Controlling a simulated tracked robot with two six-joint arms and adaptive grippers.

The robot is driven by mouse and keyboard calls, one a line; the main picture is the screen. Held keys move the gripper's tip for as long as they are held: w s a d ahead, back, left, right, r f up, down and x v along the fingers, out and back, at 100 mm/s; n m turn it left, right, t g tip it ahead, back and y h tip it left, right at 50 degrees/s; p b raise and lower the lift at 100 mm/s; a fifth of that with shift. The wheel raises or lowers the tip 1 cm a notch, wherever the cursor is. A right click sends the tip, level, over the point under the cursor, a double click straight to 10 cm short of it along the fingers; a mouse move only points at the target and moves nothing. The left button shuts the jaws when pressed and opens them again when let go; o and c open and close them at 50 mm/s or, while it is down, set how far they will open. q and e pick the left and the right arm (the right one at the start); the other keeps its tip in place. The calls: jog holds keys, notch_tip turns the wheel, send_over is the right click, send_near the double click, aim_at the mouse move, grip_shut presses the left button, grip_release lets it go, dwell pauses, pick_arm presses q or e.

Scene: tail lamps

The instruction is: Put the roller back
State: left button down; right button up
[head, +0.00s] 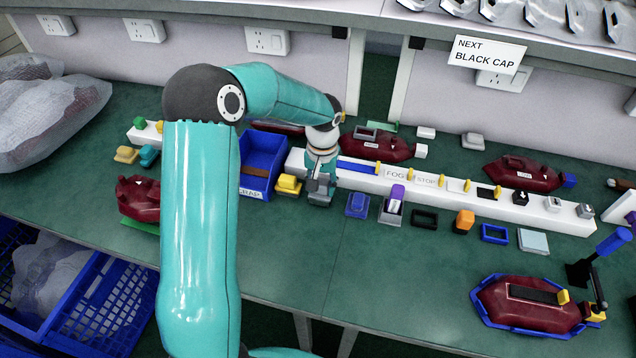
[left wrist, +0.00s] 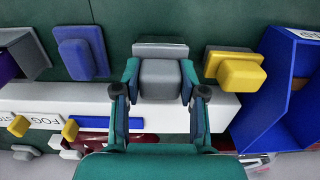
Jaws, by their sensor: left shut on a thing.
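My left gripper (head: 320,190) reaches down at the front edge of the white rail, and its fingers are closed on a grey block (left wrist: 160,78). In the left wrist view the gripper (left wrist: 160,85) has one finger on each side of this block. The block is at a flat grey base (left wrist: 158,48); I cannot tell whether it is lifted off. A blue-handled tool (head: 613,241) leans at a black stand (head: 579,273) at the right; it may be the roller, but its head is unclear. My right gripper is out of view.
The white rail (head: 447,188) with yellow pegs crosses the bench. A blue bin (head: 262,160) and a yellow block (head: 288,184) are left of the gripper, a blue block (head: 358,204) right. A dark red lamp (head: 525,302) lies in a blue tray at front right. The front middle is clear.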

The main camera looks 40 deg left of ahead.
aim_at(322, 183)
pick_arm(q)
jog(key=shift+s+d+f, duration=0.1)
jog(key=shift+s+f, duration=0.1)
jog(key=shift+f, duration=0.4)
jog(key=c, duration=0.9)
grip_release()
jog(key=shift+c, duration=0.2)
jog(key=shift+o, duration=1.4)
jog(key=shift+f, duration=0.2)
jog(key=shift+w, duration=0.1)
jog(key=shift+r, duration=0.3)
jog(key=shift+w+r+p, duration=0.1)
jog(key=shift+r+p, duration=0.35)
jog(key=shift+r, duration=0.15)
notch_tip(322, 183, up, 12)
